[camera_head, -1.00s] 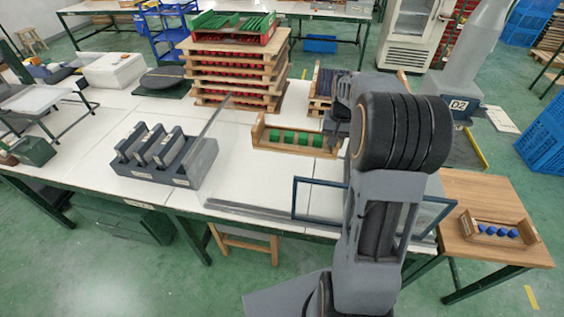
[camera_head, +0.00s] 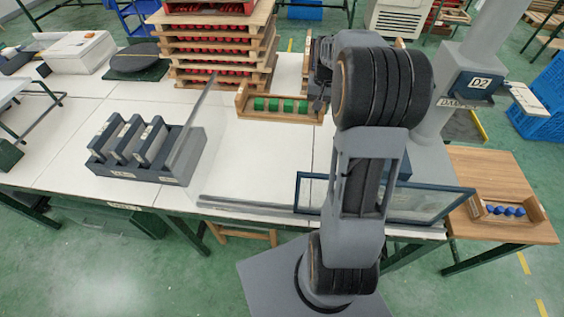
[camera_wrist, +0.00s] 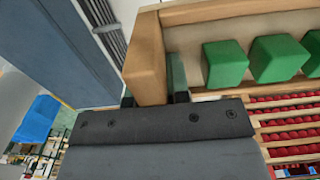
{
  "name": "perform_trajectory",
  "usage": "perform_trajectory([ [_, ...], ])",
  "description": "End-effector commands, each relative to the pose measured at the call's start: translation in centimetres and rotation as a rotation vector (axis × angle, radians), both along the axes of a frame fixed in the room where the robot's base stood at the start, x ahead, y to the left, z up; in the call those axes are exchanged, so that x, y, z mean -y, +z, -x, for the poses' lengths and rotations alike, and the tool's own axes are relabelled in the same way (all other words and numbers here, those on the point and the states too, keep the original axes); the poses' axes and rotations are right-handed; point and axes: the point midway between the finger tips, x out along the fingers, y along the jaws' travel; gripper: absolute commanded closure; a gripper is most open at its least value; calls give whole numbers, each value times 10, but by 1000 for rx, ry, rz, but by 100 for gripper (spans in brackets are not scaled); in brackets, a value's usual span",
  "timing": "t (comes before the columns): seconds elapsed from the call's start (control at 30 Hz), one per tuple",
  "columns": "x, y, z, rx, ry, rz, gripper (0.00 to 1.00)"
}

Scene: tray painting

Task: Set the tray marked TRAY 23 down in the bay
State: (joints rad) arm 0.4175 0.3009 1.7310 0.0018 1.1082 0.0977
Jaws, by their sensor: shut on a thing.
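A light wooden tray (camera_head: 262,113) with a row of green blocks shows in the head view in front of the stacked trays. My gripper (camera_head: 321,96) is at its right end, partly hidden by my arm. In the wrist view, the tray's wooden end wall (camera_wrist: 146,68) is between the dark fingers of my gripper (camera_wrist: 152,94), which is shut on it. The tray looks level and seems to be above the white table; the gap is hard to judge. No TRAY 23 lettering is readable. I cannot pick out a marked bay.
A tall stack of wooden trays (camera_head: 222,62) with red contents stands behind the tray. A grey slotted rack (camera_head: 150,175) stands at left on the white table (camera_head: 90,110). A blue-framed panel (camera_head: 430,205) is near my arm. Blue blocks (camera_head: 505,211) sit in another tray at right.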

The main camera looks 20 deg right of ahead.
Motion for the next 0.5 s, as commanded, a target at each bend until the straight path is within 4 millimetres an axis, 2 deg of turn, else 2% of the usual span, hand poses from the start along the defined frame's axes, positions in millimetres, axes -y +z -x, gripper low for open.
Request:
perform_trajectory([
  [0.03,-1,-11,-1,0,1,-1,100],
  [0.2,-1,-33,-1,0,1,-1,100],
  [0.37,-1,-63,-1,0,2,-1,100],
  [0.5,-1,-101,-1,0,2,-1,100],
])
